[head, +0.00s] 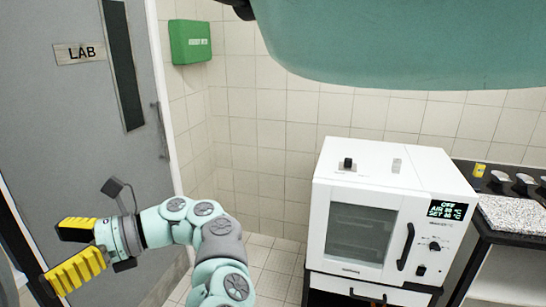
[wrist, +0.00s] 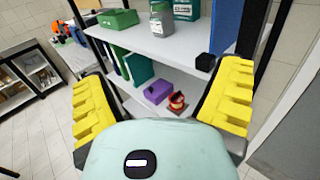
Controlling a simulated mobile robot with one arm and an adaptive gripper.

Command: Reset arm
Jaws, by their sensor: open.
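My arm reaches to the lower left in the head view, in front of the grey lab door. My gripper (head: 76,250) has yellow ridged fingers spread apart with nothing between them. In the wrist view my gripper (wrist: 163,105) also shows both yellow fingers wide apart, left and right, with shelves beyond. No object is held or touched by it in either view.
A white oven (head: 385,170) with a dark window stands at the right, beside a dark-edged bench (head: 515,230). The grey door (head: 50,110) is at the left, and a green box (head: 190,42) hangs on the tiled wall. White shelves (wrist: 183,48) hold a purple box (wrist: 158,92).

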